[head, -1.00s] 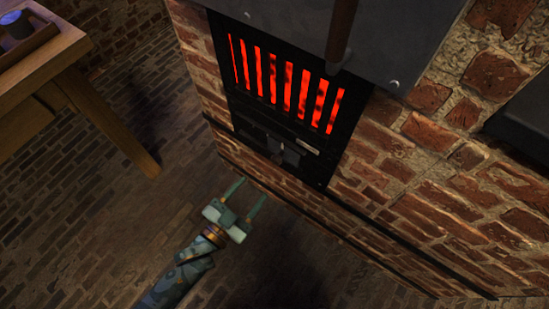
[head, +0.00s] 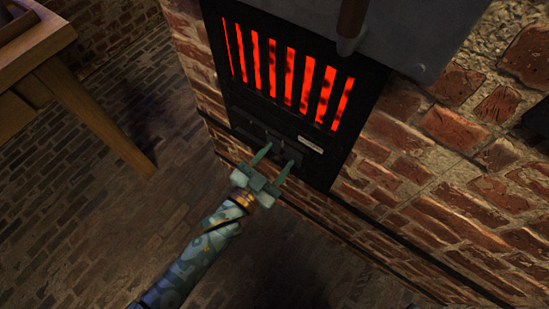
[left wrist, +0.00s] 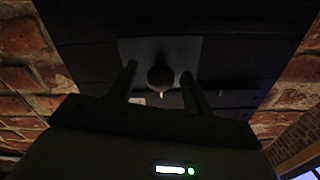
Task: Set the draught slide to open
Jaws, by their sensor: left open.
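The draught slide (head: 268,136) is a dark plate with a knob, low on the black stove front under the glowing grate. My left gripper (head: 276,158) is open, with its two fingers pointing at the slide and partly covering it. In the left wrist view, the slide's plate (left wrist: 195,48) is grey and its round knob (left wrist: 161,76) shows between the two open fingers (left wrist: 158,85). I cannot tell whether the fingers touch the knob. My right gripper is not in view.
The barred grate (head: 288,70) glows red above the slide. A small pale label (head: 310,144) sits right of the slide. Brick wall (head: 400,180) surrounds the stove front. A wooden table (head: 75,95) stands at the left. The brick floor (head: 130,220) between is clear.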

